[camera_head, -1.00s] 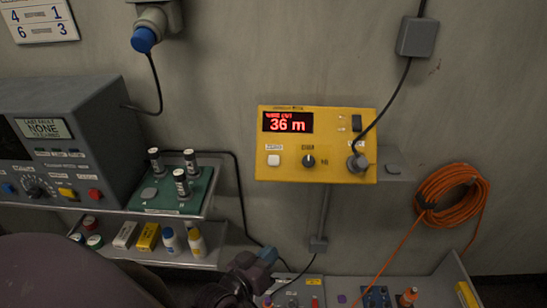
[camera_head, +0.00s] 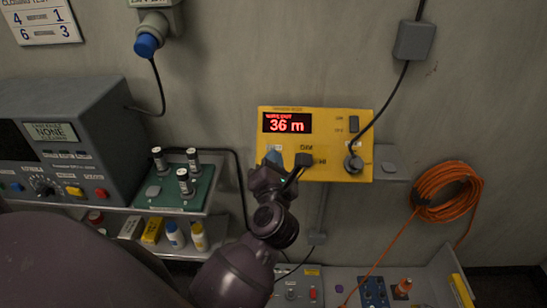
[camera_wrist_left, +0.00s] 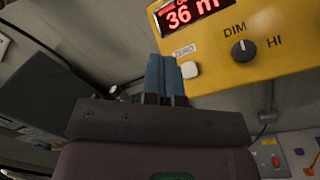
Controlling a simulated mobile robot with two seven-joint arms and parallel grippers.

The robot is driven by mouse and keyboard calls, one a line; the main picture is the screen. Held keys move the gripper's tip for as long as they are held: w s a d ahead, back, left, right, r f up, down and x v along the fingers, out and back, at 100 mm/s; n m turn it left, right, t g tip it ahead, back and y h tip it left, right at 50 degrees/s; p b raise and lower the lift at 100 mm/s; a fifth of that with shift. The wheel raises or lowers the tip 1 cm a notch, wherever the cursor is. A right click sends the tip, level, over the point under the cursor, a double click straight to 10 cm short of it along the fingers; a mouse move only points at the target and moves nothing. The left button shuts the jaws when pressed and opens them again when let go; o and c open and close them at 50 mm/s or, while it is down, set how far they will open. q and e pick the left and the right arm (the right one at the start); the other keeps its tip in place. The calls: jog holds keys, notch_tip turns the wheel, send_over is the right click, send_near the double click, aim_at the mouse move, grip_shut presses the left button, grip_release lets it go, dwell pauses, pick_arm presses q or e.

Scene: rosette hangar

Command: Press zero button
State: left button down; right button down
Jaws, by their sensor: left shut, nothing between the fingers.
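The yellow box (camera_head: 340,120) is fixed to the wall, and its red display (camera_head: 287,122) reads 36 m. In the left wrist view, the white zero button (camera_wrist_left: 189,69) sits under its label, left of the DIM–HI knob (camera_wrist_left: 243,50). My left gripper (camera_head: 273,158) is at the box's lower left in the head view and covers the button there. In the left wrist view its blue fingers (camera_wrist_left: 165,75) are shut and empty, just left of the button. I cannot tell whether they touch the box. My right gripper is not in view.
A grey instrument case (camera_head: 60,135) and a green board (camera_head: 178,190) with upright cylinders stand on the left shelf. A black cable runs down to a plug (camera_head: 353,163) on the box. An orange cable coil (camera_head: 446,190) hangs at right.

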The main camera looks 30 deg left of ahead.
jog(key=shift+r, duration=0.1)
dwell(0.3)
